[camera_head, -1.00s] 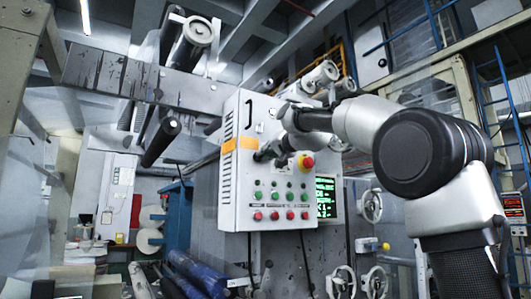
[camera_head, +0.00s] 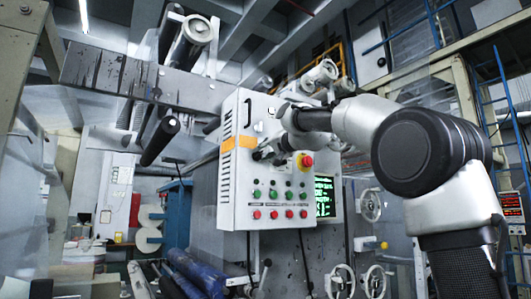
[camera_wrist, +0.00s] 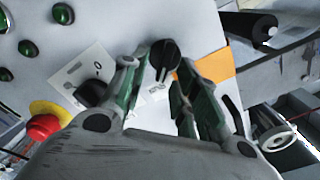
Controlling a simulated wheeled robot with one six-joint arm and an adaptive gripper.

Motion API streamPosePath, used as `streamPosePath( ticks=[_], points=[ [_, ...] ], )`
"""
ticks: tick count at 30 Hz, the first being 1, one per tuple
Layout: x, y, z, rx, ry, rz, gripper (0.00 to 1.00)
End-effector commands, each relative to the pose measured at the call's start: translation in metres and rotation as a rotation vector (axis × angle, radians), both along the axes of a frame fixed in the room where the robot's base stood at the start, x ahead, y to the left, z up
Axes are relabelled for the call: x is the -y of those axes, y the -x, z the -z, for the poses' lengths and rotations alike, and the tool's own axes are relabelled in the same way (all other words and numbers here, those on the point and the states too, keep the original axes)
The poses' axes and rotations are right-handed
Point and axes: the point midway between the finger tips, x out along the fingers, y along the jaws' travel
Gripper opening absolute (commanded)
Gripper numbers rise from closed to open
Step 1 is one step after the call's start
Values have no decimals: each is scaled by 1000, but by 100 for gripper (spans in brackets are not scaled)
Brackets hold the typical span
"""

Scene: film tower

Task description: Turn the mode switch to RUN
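The grey control box (camera_head: 240,200) stands in front of me, with rotary switches, lamps and buttons. My gripper (camera_head: 262,154) is at its upper face, left of the red emergency button. In the wrist view, a black rotary switch (camera_wrist: 164,56) sits between the fingertips of my gripper (camera_wrist: 161,66). The fingers are apart, one on each side of it; contact is not clear. A second black switch (camera_wrist: 91,93) is beside the left finger, on a white plate marked 0. The switch lettering is too small to read, so I cannot tell which is the mode switch.
The red emergency button (camera_head: 306,160) on its yellow base sticks out near the gripper; it also shows in the wrist view (camera_wrist: 43,127). Green buttons (camera_head: 272,194) and red buttons (camera_head: 273,214) are below. A green-text screen (camera_head: 324,196) and handwheels (camera_head: 369,205) are to the right.

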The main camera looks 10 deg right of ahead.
Motion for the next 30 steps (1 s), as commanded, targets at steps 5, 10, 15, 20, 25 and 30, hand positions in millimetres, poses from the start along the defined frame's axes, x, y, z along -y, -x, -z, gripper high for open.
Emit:
streamPosePath(
  ticks=[5,10,15,20,25,30],
  points=[
    [0,0,0,1,1,1,30],
    [4,10,-1,2,1,1,30],
    [15,43,-2,3,-1,2,30],
    [26,77,-1,2,0,2,30],
    [34,103,-1,1,0,1,30],
    [37,114,0,-1,0,1,30]
  ],
)
